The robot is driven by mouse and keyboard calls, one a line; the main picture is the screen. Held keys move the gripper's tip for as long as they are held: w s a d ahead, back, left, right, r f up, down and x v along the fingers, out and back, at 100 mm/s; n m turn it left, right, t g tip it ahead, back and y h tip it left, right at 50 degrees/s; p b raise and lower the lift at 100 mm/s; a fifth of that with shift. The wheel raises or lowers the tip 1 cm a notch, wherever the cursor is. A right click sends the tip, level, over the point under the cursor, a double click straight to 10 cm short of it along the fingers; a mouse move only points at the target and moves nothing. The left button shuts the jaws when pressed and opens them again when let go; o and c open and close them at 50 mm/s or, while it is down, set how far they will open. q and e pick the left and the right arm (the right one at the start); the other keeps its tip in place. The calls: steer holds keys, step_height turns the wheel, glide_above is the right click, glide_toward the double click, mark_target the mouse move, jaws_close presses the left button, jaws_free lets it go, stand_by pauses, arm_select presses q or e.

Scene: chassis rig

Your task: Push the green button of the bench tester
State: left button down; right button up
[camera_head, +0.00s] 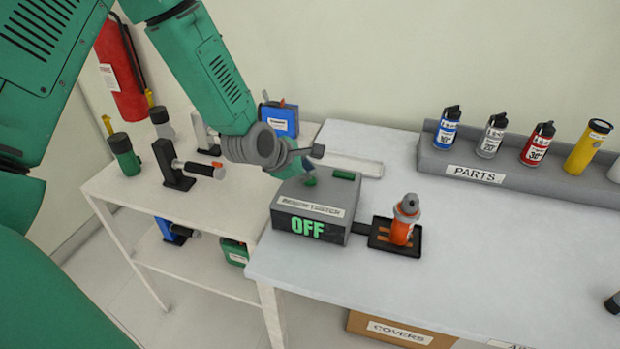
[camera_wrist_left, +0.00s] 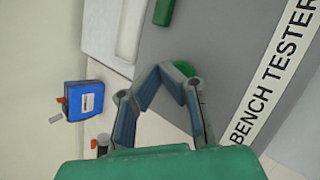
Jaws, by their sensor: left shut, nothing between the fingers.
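The bench tester (camera_head: 312,206) is a grey box at the left end of the white table, its front display reading OFF in green. A round green button (camera_head: 310,182) sits on its top; in the wrist view the button (camera_wrist_left: 185,68) is partly hidden behind my fingers. My left gripper (camera_head: 305,167) is shut and empty, just above the tester's top beside the button. In the wrist view its fingertips (camera_wrist_left: 165,72) meet next to the button; I cannot tell whether they touch it. My right gripper is in neither view.
A longer green piece (camera_head: 343,175) lies on the tester's top. A black tray (camera_head: 381,247) holding an orange canister (camera_head: 404,222) adjoins the tester's right side. A PARTS rack (camera_head: 465,172) with several canisters stands behind. A side shelf (camera_head: 115,185) with tools is at left.

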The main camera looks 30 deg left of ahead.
mark_target(310, 180)
arm_select(q)
steer(key=shift+d, duration=0.1)
steer(key=shift+d+f, duration=0.25)
steer(key=shift+d, duration=0.2)
steer(key=shift+a+f, duration=0.2)
steer(key=shift+r, duration=0.15)
steer(key=shift+r+p, duration=0.35)
steer(key=shift+r, duration=0.15)
step_height(310, 180, up, 6)
steer(key=p, duration=0.5)
stand_by(0.3)
steer(key=shift+s, duration=0.1)
stand_by(0.4)
